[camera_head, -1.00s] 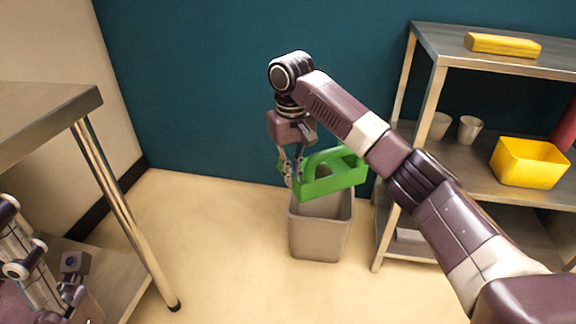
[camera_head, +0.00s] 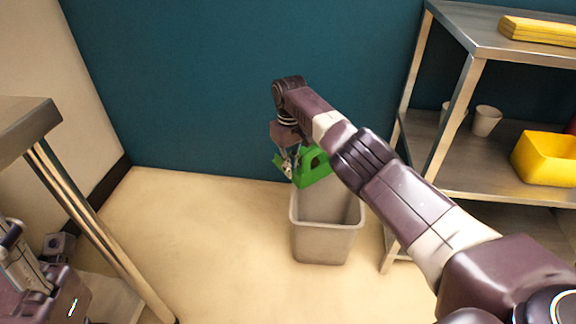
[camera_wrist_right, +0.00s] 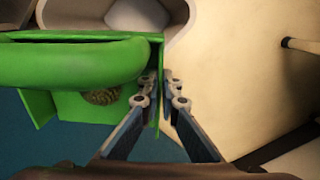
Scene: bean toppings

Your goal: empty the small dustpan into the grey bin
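The green dustpan (camera_head: 315,177) is held above the far left part of the grey bin (camera_head: 328,243), partly hidden by my right arm. My right gripper (camera_head: 289,168) points down and is shut on a thin green side of the dustpan; the wrist view shows this edge between the fingertips (camera_wrist_right: 162,88). In that view a small brown heap (camera_wrist_right: 101,96) lies inside the dustpan (camera_wrist_right: 70,65). The bin's rim (camera_wrist_right: 185,12) shows beyond it, with something pale inside. My left arm is at the lower left of the head view; its fingertips cannot be made out.
A metal shelf (camera_head: 460,180) stands right of the bin, holding cups (camera_head: 487,120), a yellow tub (camera_head: 548,157) and a yellow stack (camera_head: 538,30). A metal table (camera_head: 35,118) is at the left. The teal wall is close behind the bin. Floor left of the bin is clear.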

